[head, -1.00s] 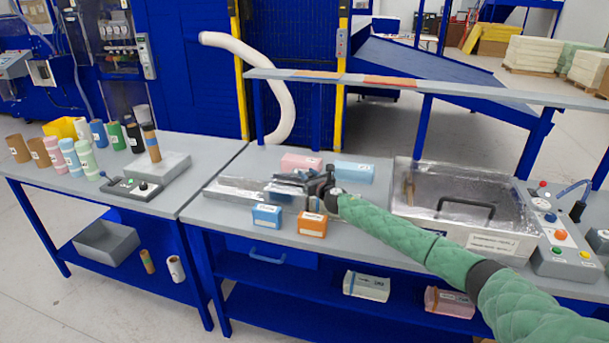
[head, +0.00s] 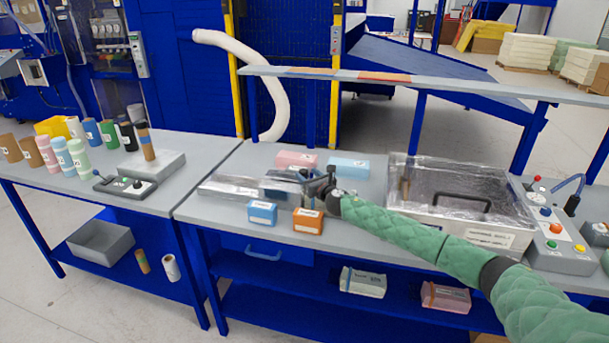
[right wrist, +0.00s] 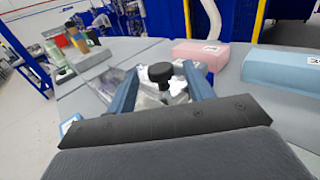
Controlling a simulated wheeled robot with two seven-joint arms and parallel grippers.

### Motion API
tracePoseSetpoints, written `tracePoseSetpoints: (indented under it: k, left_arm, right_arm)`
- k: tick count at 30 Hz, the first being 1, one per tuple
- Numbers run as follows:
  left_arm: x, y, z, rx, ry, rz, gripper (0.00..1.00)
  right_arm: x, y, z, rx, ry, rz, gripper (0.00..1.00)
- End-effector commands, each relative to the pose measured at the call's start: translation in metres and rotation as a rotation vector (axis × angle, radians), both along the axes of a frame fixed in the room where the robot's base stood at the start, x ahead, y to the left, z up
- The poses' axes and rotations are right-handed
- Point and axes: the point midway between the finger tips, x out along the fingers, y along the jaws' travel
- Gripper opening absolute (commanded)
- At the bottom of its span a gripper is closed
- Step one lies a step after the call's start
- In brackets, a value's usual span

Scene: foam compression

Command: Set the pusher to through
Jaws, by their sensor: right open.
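The shiny metal pusher channel (head: 228,188) lies on the right-hand grey table, left of my right gripper (head: 298,184). In the right wrist view a round black knob (right wrist: 160,72) stands on a shiny metal part (right wrist: 150,98). My right gripper (right wrist: 161,80) is open, with one blue-grey finger on each side of the knob; whether they touch it I cannot tell. The gripper hides part of the pusher in the head view, and its position marking cannot be read. My left gripper is not in view.
Pink (head: 297,161) and light blue (head: 348,168) blocks lie behind the gripper; blue (head: 262,212) and orange (head: 308,220) blocks lie in front. A clear-lidded metal box (head: 462,216) and button panel (head: 552,240) stand right. Several rolls stand on the left table (head: 200,160).

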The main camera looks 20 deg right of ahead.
Motion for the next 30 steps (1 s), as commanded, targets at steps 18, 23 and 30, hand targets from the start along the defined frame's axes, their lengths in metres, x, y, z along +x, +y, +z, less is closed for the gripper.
tracePoseSetpoints:
  k: [18,23,30]
  left_arm:
    - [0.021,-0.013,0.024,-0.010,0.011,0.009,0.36]
    - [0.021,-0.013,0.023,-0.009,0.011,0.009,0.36]
    - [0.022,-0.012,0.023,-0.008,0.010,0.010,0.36]
  right_arm:
    - [-0.042,-0.007,0.000,0.001,0.001,0.000,0.52]
    - [-0.042,-0.007,0.000,0.001,0.001,0.000,0.52]
    - [-0.042,-0.007,-0.001,0.001,0.001,0.000,0.52]
